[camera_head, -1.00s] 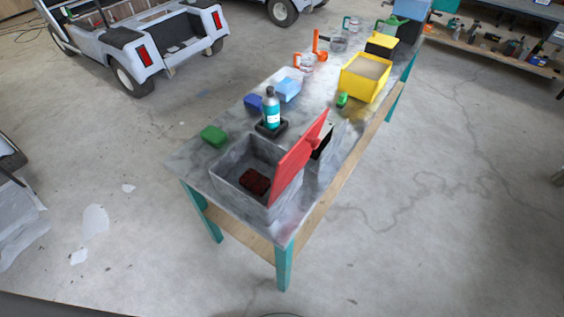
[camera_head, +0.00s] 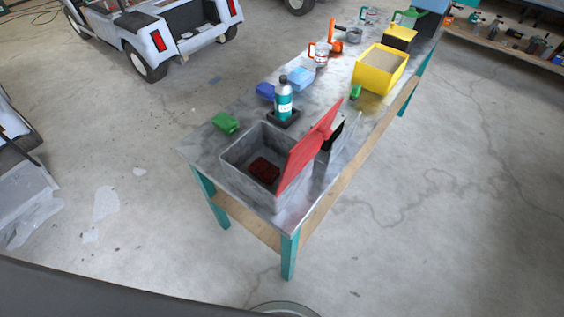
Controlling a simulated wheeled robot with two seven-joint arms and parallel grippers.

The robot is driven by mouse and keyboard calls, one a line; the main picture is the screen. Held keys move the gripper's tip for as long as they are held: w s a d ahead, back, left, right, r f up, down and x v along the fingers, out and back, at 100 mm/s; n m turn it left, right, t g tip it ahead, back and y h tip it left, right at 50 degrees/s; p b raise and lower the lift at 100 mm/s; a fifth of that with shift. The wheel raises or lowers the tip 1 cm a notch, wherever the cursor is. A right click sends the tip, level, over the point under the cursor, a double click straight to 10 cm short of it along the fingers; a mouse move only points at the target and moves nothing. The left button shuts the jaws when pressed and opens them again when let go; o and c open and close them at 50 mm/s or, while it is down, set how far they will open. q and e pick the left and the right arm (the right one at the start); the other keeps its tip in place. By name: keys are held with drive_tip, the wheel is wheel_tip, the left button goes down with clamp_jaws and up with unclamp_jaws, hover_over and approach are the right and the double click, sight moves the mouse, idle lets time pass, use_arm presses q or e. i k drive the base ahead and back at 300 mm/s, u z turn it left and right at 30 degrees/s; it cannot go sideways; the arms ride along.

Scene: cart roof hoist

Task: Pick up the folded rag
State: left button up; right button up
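No item is clearly recognisable as the folded rag. A dark red, flat item (camera_head: 264,170) lies on the floor of an open grey bin (camera_head: 237,164) at the near end of the workbench; it may be cloth. A small green block-like item (camera_head: 226,123) lies on the bench left of the bin, and dark blue (camera_head: 266,91) and light blue (camera_head: 301,77) items lie farther back. The bin's red lid (camera_head: 311,147) stands tilted up along its right side. Neither of my grippers is in view.
A teal bottle (camera_head: 284,99) stands in a dark holder behind the bin. A yellow box (camera_head: 379,70), a small green item (camera_head: 355,91) and mugs (camera_head: 319,53) are farther along the bench. A white cart (camera_head: 160,30) stands back left.

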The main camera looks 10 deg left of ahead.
sight(266, 172)
drive_tip(key=z, duration=2.9)
drive_tip(key=k, duration=2)
drive_tip(key=u, duration=0.65)
